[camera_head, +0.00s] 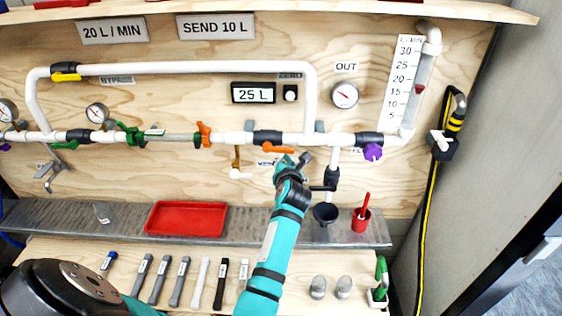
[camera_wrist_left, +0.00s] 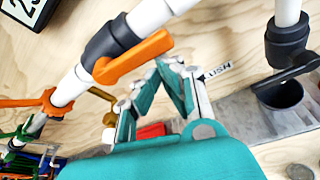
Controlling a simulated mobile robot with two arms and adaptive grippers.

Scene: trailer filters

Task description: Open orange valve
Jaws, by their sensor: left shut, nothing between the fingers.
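The orange valve lever (camera_head: 278,149) sits on a black valve body (camera_head: 267,137) in the white horizontal pipe. The lever points right, roughly along the pipe. In the left wrist view the lever (camera_wrist_left: 133,57) is just beyond my fingertips, up and to the left. My left gripper (camera_head: 296,160) is just below and right of the lever. In the left wrist view its fingertips (camera_wrist_left: 166,68) come together with nothing held; contact with the lever cannot be told. Another orange handle (camera_head: 204,133) is further left on the pipe. My right gripper is not in view.
A black-handled valve (camera_head: 331,180) hangs above a dark funnel (camera_head: 326,213) right of my gripper. A purple knob (camera_head: 373,152) is further right. A red tray (camera_head: 186,219) lies on the metal shelf. Several tools lie below. Bare plywood surrounds the pipes.

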